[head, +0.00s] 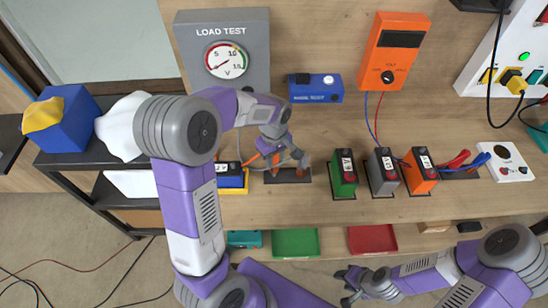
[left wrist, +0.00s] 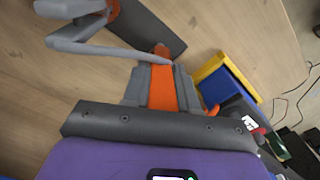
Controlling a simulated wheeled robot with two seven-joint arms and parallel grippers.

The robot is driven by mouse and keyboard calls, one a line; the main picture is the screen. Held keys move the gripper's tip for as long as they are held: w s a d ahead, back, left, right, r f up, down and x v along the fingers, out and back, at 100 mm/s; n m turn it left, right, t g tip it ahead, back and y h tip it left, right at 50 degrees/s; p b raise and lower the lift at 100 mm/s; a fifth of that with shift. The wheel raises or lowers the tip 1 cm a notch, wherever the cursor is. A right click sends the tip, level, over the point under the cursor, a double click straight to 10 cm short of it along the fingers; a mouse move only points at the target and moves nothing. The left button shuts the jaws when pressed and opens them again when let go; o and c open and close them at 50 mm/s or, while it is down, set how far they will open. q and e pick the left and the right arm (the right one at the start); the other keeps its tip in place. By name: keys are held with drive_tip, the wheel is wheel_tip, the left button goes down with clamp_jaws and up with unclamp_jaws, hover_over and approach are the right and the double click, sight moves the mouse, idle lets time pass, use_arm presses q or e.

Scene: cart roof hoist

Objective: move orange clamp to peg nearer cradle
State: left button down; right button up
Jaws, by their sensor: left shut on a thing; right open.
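My left gripper (head: 284,156) is shut on the orange clamp (left wrist: 162,92), which shows between its grey fingers in the left wrist view. The gripper is low over the bench at a dark peg plate (head: 288,178); the plate also shows in the left wrist view (left wrist: 148,32). An orange piece (left wrist: 107,10) stands at the plate's far end. The cradle has a yellow rim (left wrist: 210,66) with a blue block (head: 230,182) in it, just left of the plate in the head view. I cannot tell whether the clamp touches a peg. My right gripper (head: 345,287) is open and empty, below the bench's front edge.
Green (head: 344,172), grey (head: 382,172) and orange (head: 419,172) batteries stand right of the plate. The load tester (head: 224,52), a blue device (head: 316,88) and an orange meter (head: 393,50) are behind. Red (head: 372,239) and green (head: 295,242) trays lie below the front edge.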

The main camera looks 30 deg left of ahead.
sight(274, 165)
use_arm(q)
drive_tip(key=shift+f+b, duration=1.2)
drive_tip(key=shift+f, duration=0.45)
drive_tip(key=c, duration=0.8)
unclamp_jaws()
wheel_tip(274, 165, up, 8)
drive_tip(key=shift+f+p, duration=0.15)
drive_tip(key=shift+p, duration=0.65)
